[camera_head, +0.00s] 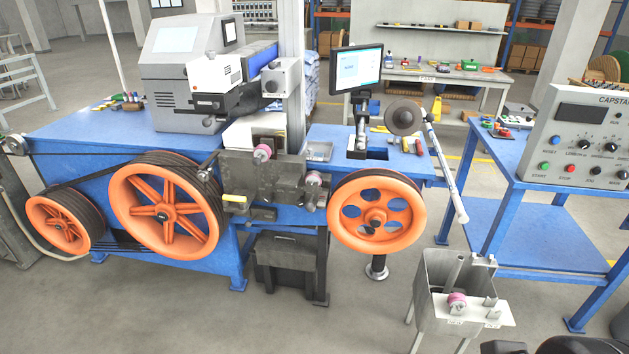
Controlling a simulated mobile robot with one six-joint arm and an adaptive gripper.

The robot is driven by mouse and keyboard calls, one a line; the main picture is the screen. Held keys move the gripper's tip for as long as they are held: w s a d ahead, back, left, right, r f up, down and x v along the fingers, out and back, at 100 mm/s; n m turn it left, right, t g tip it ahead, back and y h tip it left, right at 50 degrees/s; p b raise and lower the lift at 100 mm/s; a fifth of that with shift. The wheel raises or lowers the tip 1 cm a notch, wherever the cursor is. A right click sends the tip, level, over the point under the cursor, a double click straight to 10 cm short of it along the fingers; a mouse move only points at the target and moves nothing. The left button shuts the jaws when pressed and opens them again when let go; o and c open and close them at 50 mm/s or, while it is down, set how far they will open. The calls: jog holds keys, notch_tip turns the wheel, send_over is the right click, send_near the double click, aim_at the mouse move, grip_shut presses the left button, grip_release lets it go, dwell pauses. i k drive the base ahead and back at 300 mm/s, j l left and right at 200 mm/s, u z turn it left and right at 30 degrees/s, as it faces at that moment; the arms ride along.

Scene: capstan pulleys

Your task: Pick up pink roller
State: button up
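Three pink rollers show in the head view. One pink roller (457,301) sits on the white top plate of a grey metal bin on legs at the lower right. A second pink roller (262,153) is on the grey machine block at the centre. A third pink roller (313,178) is lower and to the right on the same block, close to the right orange pulley. My gripper's fingers do not show. Dark rounded parts at the bottom right edge may belong to my arm.
The grey bin (432,275) stands in front of a blue table (455,212) carrying a control panel (589,140). Large orange pulleys (377,213) line the front of the blue machine bench (100,125). A white slanted rod (447,170) hangs above the bin. The floor left of the bin is clear.

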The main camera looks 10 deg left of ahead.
aim_at(313, 176)
jog(key=i+j+u, duration=0.3)
jog(key=i, duration=0.5)
jog(key=i+u, duration=0.3)
jog(key=i, duration=0.5)
